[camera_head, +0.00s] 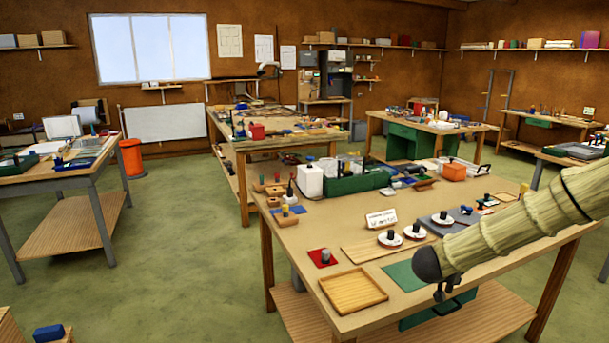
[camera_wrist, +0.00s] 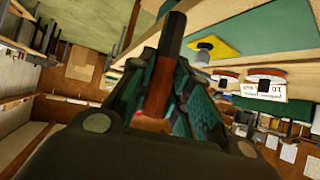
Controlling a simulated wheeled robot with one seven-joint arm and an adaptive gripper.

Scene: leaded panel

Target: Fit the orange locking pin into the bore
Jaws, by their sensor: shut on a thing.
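My gripper (camera_wrist: 160,85) is shut on a slim pin (camera_wrist: 161,78) in the wrist view. The pin is brownish orange, with a dark end (camera_wrist: 173,32) pointing away from the palm between the teal fingers. In the head view my gripper (camera_head: 443,292) hangs at the front right of the near table (camera_head: 300,235), beside a green mat (camera_head: 405,273); the pin cannot be made out there. A yellow piece with a grey round part (camera_wrist: 212,47) lies on a green surface in the wrist view, apart from the pin. I cannot make out the bore.
An empty wooden tray (camera_head: 353,291) and a red mat with a dark knob (camera_head: 322,258) lie left of my gripper. White discs with black knobs (camera_head: 390,238) and a label card (camera_head: 381,218) stand behind. A green crate (camera_head: 357,181) is farther back.

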